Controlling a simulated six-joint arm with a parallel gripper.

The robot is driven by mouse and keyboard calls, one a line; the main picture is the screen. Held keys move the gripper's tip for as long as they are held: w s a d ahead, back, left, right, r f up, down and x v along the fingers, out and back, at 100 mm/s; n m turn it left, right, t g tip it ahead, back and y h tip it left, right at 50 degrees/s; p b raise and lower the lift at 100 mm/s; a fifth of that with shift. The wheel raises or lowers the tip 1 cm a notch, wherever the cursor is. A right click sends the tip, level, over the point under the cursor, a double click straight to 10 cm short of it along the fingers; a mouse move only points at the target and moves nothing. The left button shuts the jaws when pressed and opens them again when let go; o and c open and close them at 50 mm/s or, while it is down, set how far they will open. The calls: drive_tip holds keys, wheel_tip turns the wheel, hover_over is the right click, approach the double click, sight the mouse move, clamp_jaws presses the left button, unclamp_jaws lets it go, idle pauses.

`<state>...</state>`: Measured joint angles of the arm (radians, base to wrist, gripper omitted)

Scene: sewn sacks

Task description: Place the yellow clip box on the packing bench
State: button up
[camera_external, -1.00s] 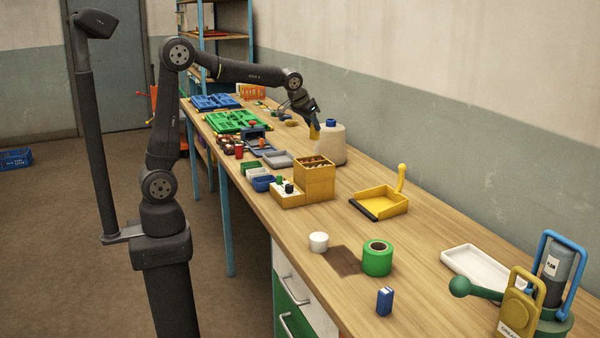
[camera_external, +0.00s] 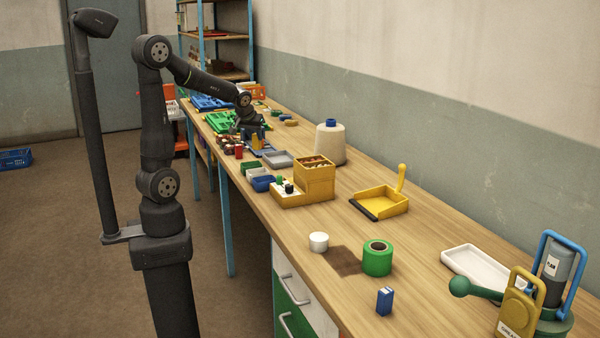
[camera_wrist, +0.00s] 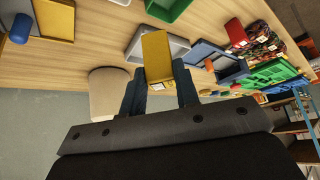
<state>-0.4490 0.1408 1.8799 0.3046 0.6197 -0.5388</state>
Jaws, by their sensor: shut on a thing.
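The yellow clip box (camera_wrist: 157,52) is between the two fingers of my gripper (camera_wrist: 160,88) in the wrist view, and the fingers are shut on it. The packing bench (camera_external: 340,240) is the long wooden-topped bench beside the wall. In the external view my gripper (camera_external: 250,128) is over the far half of the bench, near the blue and grey trays.
A cream thread cone (camera_external: 331,142) stands right of my gripper. Grey tray (camera_external: 278,159), yellow divided box (camera_external: 314,178) and green organiser (camera_external: 222,121) crowd this part. A yellow dustpan (camera_external: 380,203) lies nearer. Bare wood shows between cone and dustpan.

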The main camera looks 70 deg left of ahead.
drive_tip(key=shift+s+a+f, duration=0.3)
drive_tip(key=shift+a+f, duration=1.55)
drive_tip(key=shift+a, duration=0.05)
drive_tip(key=shift+s+a+f, duration=0.35)
drive_tip(key=shift+a+f, duration=1.55)
drive_tip(key=shift+s+a+f, duration=0.3)
drive_tip(key=shift+a+f, duration=1.55)
drive_tip(key=shift+a, duration=0.05)
drive_tip(key=shift+f, duration=0.2)
drive_tip(key=o, duration=1)
drive_tip(key=shift+c, duration=0.2)
drive_tip(key=shift+r, duration=0.25)
drive_tip(key=v, duration=1.2)
